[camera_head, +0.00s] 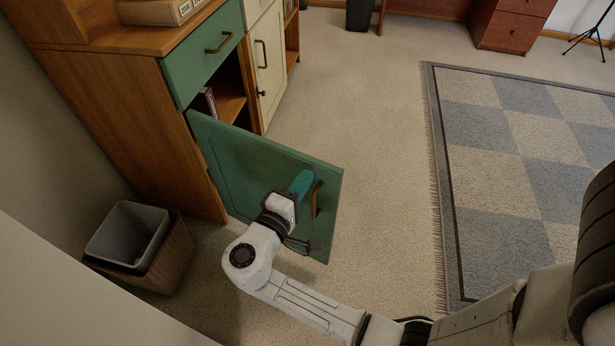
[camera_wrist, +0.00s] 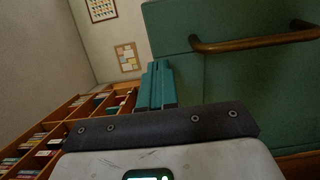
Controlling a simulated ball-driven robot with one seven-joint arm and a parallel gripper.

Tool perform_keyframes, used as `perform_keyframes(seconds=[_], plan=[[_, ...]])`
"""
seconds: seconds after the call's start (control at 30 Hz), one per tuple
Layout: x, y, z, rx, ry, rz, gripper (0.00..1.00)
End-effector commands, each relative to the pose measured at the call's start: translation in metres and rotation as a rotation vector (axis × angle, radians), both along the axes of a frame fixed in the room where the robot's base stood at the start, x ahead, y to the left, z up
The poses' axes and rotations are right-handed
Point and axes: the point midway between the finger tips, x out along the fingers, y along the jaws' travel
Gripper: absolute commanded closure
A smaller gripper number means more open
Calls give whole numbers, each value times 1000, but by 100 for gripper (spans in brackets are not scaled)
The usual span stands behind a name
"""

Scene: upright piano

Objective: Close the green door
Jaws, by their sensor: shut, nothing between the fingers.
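The green door (camera_head: 254,157) of the wooden cabinet stands wide open, swung out from the cabinet front over the carpet. Its brass bar handle (camera_head: 317,199) is near the free edge. My gripper (camera_head: 303,180) is at the door's outer face, just left of the handle, with its teal fingers together and empty. In the wrist view the door (camera_wrist: 178,22) fills the upper right, with the handle (camera_wrist: 255,43) across it. The closed fingers (camera_wrist: 157,85) show left of the handle. I cannot tell whether they touch the door.
The cabinet's green drawer (camera_head: 205,55) above the opening is shut. A cream door (camera_head: 268,58) beside it is closed. A bin in a basket (camera_head: 130,238) stands at the lower left. Carpet is clear between the door and the checkered rug (camera_head: 500,160).

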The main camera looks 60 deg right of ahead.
Motion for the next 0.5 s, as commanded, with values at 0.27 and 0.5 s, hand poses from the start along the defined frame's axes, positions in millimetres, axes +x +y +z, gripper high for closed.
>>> perform_keyframes(seconds=[0.27,0.5], plan=[[1,-21,0,0,1,-1,100],[1,-22,0,0,1,-1,100]])
